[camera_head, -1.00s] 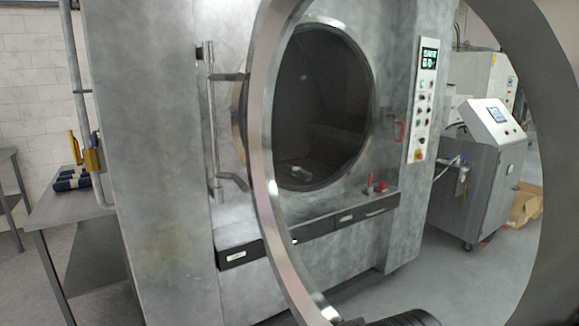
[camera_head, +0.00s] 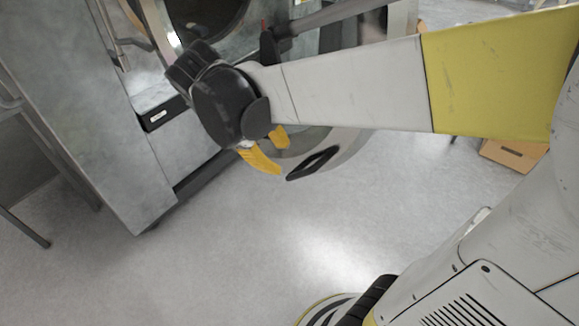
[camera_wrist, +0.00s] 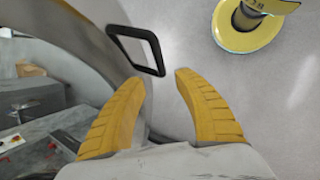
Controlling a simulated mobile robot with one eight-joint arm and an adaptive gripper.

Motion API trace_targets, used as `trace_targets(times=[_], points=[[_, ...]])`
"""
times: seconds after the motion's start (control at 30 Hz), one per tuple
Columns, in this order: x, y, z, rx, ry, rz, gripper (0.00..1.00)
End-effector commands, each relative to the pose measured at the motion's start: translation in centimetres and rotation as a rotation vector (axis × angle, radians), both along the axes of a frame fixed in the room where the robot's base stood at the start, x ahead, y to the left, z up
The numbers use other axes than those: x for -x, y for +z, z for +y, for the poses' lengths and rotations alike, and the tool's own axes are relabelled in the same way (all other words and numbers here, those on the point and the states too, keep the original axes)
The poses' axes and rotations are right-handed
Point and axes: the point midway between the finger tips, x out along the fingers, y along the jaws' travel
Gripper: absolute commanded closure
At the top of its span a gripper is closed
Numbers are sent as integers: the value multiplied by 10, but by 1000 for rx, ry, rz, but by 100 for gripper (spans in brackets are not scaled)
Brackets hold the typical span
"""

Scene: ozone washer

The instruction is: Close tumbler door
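The tumbler door is a large round metal ring (camera_head: 348,150), standing open in front of the machine and partly hidden by my arm in the head view. Its curved rim (camera_wrist: 72,35) also runs down the left of the wrist view. A black loop handle (camera_head: 313,163) sits on the door's lower part; it shows in the wrist view (camera_wrist: 153,70) just ahead of my fingers. My gripper (camera_head: 281,158) has yellow fingers spread apart and empty. In the wrist view (camera_wrist: 160,78) the handle is beyond the left fingertip, not between the fingers. The gap to it is hard to judge.
The grey machine body (camera_head: 75,90) with its dark round opening (camera_head: 205,18) stands at upper left. A dark drawer front (camera_head: 160,113) sits below the opening. A cardboard box (camera_head: 514,153) lies on the floor at right. The floor (camera_head: 240,240) in front is clear.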

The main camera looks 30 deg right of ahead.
Motion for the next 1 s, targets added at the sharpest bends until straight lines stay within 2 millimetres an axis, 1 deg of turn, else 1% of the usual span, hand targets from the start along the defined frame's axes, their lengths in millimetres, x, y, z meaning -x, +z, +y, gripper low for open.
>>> trace_targets(times=[0.03, 0.07, 0.17, 0.27, 0.5, 0.6, 0.7, 0.83, 1.0], points=[[-3, 5, 0, 16, 7, 24, 62], [-3, 5, -1, 23, 11, 35, 62], [-3, 0, -5, 35, 15, 53, 62], [-2, -13, -12, 35, 14, 53, 62], [1, -56, -36, 33, 12, 51, 62], [3, -71, -44, 33, 13, 51, 62], [3, -81, -50, 33, 13, 50, 62], [4, -88, -55, 33, 13, 50, 62], [4, -89, -56, 32, 15, 50, 62]])
